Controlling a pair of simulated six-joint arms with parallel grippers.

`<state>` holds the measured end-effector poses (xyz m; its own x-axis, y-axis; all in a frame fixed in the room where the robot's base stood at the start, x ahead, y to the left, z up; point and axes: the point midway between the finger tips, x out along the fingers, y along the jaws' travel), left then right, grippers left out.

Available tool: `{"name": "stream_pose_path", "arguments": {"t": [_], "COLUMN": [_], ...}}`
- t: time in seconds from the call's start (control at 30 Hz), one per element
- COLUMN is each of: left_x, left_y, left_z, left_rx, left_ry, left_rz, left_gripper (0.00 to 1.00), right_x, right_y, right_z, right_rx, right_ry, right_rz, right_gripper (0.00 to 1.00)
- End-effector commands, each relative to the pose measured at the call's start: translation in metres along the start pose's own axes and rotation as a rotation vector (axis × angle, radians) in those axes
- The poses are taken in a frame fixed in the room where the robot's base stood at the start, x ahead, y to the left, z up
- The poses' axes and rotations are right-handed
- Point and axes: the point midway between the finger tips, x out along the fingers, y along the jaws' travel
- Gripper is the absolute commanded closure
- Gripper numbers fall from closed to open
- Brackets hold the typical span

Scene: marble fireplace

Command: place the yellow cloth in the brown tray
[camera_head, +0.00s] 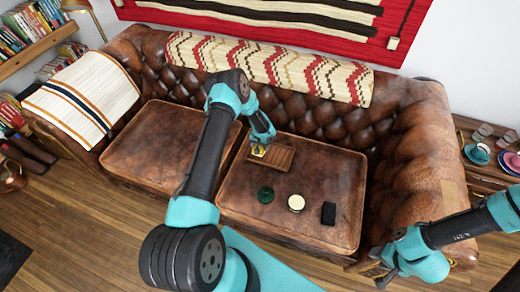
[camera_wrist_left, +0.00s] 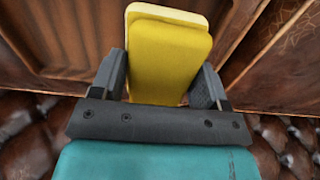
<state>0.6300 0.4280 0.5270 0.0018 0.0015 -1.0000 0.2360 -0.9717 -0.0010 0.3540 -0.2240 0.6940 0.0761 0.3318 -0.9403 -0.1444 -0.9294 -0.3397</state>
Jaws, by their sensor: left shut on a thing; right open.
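The yellow cloth (camera_head: 257,152) looks like a thick, flat yellow pad with a paler edge layer. In the left wrist view the cloth (camera_wrist_left: 168,60) stands between both fingers of my left gripper (camera_wrist_left: 166,88), which is shut on it. In the head view my left gripper (camera_head: 261,146) is over the left end of the brown tray (camera_head: 283,160), a shallow wooden tray on the right seat cushion. I cannot tell whether the cloth touches the tray floor. My right gripper (camera_head: 376,267) is open and empty, low at the right by the sofa's front.
On the same cushion (camera_head: 340,180), in front of the tray, are a dark green round object (camera_head: 265,194), a cream-topped round container (camera_head: 296,203) and a black block (camera_head: 329,213). The left cushion (camera_head: 165,150) is bare. The tufted sofa back (camera_head: 300,115) rises behind the tray.

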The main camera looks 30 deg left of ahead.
Motion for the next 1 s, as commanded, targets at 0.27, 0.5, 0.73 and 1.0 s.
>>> {"name": "stream_pose_path", "arguments": {"t": [0.27, 0.5, 0.73, 1.0], "left_x": [0.000, 0.011, 0.035, 0.036], "left_y": [0.000, -0.001, -0.001, -0.001], "left_z": [0.000, -0.004, -0.005, -0.005], "left_rx": [0.000, 0.000, 0.001, 0.001], "left_ry": [0.000, -0.004, 0.000, 0.000], "left_rz": [0.000, 0.002, 0.002, 0.002], "left_gripper": [0.50, 0.50, 0.50, 0.50], "right_x": [0.000, 0.000, 0.000, 0.000], "right_y": [0.000, 0.000, 0.000, 0.000], "right_z": [0.000, 0.000, 0.000, 0.000], "right_rx": [0.000, 0.000, 0.000, 0.000], "right_ry": [0.000, 0.000, 0.000, 0.000], "right_rz": [0.000, 0.000, 0.000, 0.000], "right_gripper": [0.57, 0.57, 0.57, 0.57]}}
